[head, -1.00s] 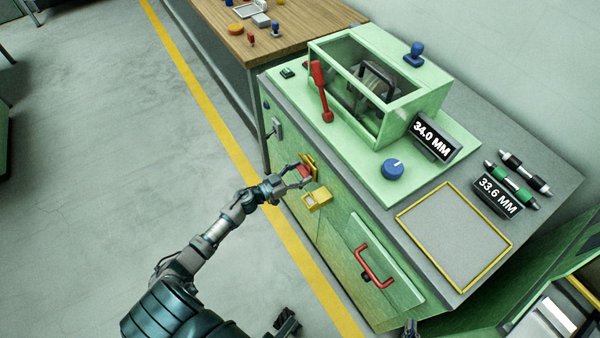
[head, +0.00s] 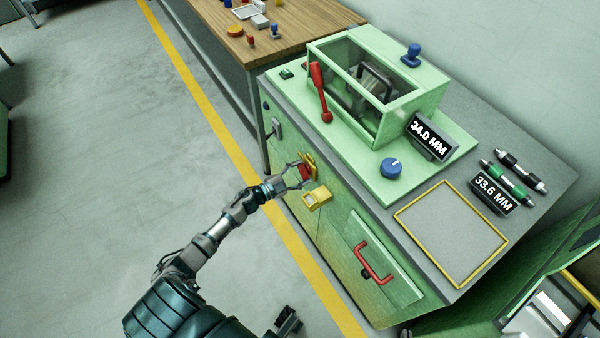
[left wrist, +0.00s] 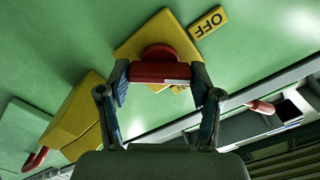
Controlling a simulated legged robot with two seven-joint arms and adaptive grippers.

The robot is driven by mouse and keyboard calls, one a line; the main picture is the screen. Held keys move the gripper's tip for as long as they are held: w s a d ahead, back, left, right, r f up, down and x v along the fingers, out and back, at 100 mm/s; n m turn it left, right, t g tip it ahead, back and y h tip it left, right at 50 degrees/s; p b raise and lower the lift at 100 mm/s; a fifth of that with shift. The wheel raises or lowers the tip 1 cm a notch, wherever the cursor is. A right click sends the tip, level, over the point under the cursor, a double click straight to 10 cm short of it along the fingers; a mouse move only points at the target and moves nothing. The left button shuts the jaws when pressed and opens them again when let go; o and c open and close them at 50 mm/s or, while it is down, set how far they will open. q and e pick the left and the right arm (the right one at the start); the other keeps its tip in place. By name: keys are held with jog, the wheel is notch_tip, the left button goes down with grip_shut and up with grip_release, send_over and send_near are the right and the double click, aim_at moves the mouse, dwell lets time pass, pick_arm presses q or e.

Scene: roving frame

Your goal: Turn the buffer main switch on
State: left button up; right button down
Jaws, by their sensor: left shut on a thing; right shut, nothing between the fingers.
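The main switch is a red handle (head: 305,173) on a yellow plate (head: 312,162) on the green cabinet's front. In the left wrist view the red handle (left wrist: 160,72) lies across, between the two fingertips, in front of its yellow plate (left wrist: 150,38). A yellow OFF label (left wrist: 208,22) is beside the plate at upper right. My left gripper (head: 296,177) is shut on the red handle.
A yellow box (head: 317,198) sticks out just below the switch. A grey lever (head: 276,128) is to its left, and a red drawer handle (head: 373,264) is lower right. The bench top holds a windowed machine (head: 375,85) and a blue knob (head: 391,168). The floor to the left is clear.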

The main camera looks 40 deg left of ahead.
pick_arm(q)
jog(key=shift+f+m, duration=0.1)
jog(key=shift+m, duration=0.8)
jog(key=m, duration=0.2)
jog(key=m+b, duration=0.1)
jog(key=m, duration=0.5)
jog(key=shift+s+d+f+b, duration=0.15)
jog(key=shift+f+b, duration=0.15)
jog(key=shift+f, duration=0.05)
pick_arm(e)
jog(key=w+r+t, duration=0.1)
jog(key=w+a+r+t, duration=0.1)
jog(key=w+r+t, duration=0.1)
jog(key=w, duration=0.1)
jog(key=shift+a+y, duration=0.35)
jog(key=shift+y, duration=0.05)
pick_arm(q)
jog(key=o, duration=1.1)
jog(key=shift+o, duration=0.2)
jog(key=shift+r, duration=0.1)
